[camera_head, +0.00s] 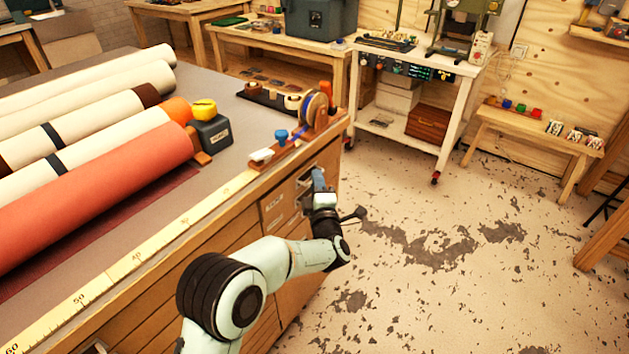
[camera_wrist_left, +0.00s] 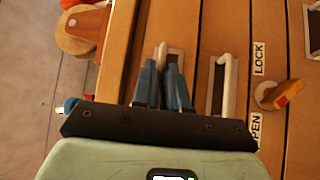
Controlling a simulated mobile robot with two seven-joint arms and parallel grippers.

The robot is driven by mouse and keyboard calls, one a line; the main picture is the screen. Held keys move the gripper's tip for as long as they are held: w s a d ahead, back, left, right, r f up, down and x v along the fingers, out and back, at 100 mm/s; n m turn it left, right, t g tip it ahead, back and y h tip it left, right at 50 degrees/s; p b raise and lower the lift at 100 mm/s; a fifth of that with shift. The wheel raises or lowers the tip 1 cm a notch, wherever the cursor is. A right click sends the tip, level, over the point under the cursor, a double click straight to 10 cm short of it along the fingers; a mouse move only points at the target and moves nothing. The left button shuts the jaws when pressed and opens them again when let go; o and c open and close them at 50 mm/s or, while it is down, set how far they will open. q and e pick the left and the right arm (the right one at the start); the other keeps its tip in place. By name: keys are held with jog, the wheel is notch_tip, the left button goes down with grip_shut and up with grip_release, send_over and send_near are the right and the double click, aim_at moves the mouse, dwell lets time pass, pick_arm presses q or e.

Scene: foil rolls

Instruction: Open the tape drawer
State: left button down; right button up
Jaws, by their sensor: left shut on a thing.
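The wooden bench has a bank of drawers in its end. The drawer front (camera_wrist_left: 145,35) at my left gripper is a wooden panel and looks about flush with the panels beside it. My left gripper (camera_wrist_left: 163,75) is shut on its pale bar handle (camera_wrist_left: 162,53), which sits over a dark recess. In the head view the left gripper (camera_head: 317,182) is up against the bench end, just below the top edge, and hides most of the handle. A second pale handle (camera_wrist_left: 230,85) is beside it in the wrist view. My right gripper is not in view.
A wooden turn latch (camera_wrist_left: 270,95) with a red and yellow tip lies between LOCK (camera_wrist_left: 259,58) and OPEN labels. Fabric rolls (camera_head: 100,200) and a tape dispenser (camera_head: 318,108) are on the benchtop (camera_head: 250,125). The floor (camera_head: 430,290) right of the bench is clear.

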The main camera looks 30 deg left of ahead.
pick_arm(q)
jog(key=s+d+b, duration=0.1)
jog(key=d, duration=2.2)
jog(key=shift+s+d, duration=0.2)
jog(key=shift+s, duration=0.2)
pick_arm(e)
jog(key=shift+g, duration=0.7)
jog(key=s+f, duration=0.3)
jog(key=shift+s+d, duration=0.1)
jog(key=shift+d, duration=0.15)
pick_arm(q)
jog(key=c, duration=1.2)
grip_release()
jog(key=p+v, duration=0.1)
jog(key=v, duration=1.2)
jog(key=shift+s+d+f, duration=0.1)
jog(key=shift+s+d, duration=0.05)
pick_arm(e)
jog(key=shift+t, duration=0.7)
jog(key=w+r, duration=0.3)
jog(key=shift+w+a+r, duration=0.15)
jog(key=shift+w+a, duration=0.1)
